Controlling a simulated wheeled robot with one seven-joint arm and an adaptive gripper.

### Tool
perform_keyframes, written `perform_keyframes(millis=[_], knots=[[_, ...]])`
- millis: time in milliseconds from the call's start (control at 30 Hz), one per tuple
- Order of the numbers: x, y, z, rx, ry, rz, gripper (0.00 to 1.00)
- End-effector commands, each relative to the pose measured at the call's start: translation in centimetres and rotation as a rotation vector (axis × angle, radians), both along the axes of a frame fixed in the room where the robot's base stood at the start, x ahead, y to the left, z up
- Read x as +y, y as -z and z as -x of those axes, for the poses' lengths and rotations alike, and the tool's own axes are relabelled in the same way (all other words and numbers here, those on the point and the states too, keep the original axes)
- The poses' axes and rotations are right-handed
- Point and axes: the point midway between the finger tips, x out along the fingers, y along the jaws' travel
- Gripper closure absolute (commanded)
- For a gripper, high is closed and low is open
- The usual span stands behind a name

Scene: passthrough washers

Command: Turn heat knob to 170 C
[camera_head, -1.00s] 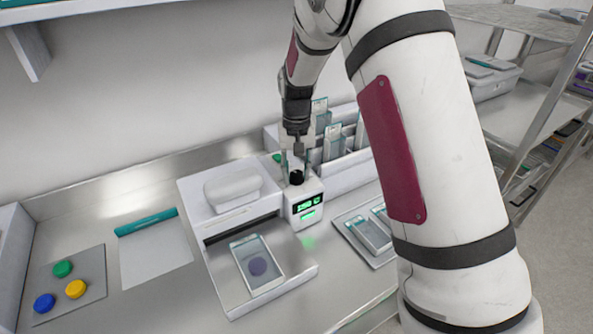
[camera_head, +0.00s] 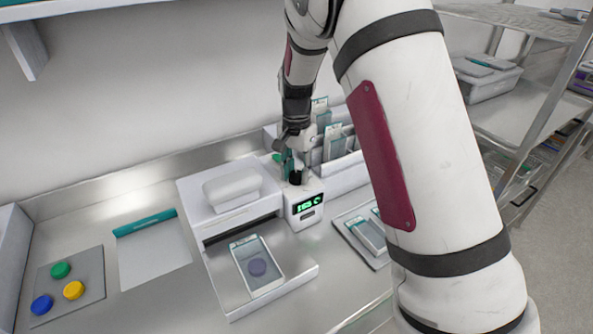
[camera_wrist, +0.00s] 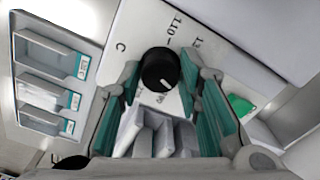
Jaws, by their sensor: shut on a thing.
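The heat knob (camera_head: 295,178) is a small black dial on top of the white control box of the machine (camera_head: 313,187). The wrist view shows the knob (camera_wrist: 160,68) from above, with a white pointer mark and printed numbers around it. My gripper (camera_head: 297,166) has its teal fingers on both sides of the knob and is shut on it; the fingers also show in the wrist view (camera_wrist: 161,72). The green display (camera_head: 306,204) on the front appears to read 165 C, though its digits are small.
Behind the knob is a white rack of pouches (camera_head: 335,142). A tray with pouches (camera_head: 369,232) is at the right, and coloured discs (camera_head: 61,270) lie on a grey mat at the left.

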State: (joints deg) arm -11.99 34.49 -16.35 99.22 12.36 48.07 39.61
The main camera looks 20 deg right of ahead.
Motion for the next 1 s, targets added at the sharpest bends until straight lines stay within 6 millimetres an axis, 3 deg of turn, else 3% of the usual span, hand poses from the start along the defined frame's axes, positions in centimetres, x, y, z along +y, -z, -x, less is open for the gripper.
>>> perform_keyframes(millis=[567,600,700,1000], knots=[[0.02,-0.03,-0.07,-0.002,0.042,-0.001,0.96],[0.02,-0.03,-0.07,-0.002,0.042,-0.001,0.66],[0.02,-0.02,-0.06,-0.001,0.042,0.0,0.47],[0.01,-0.08,-0.03,-0.001,0.041,0.0,0.47]])
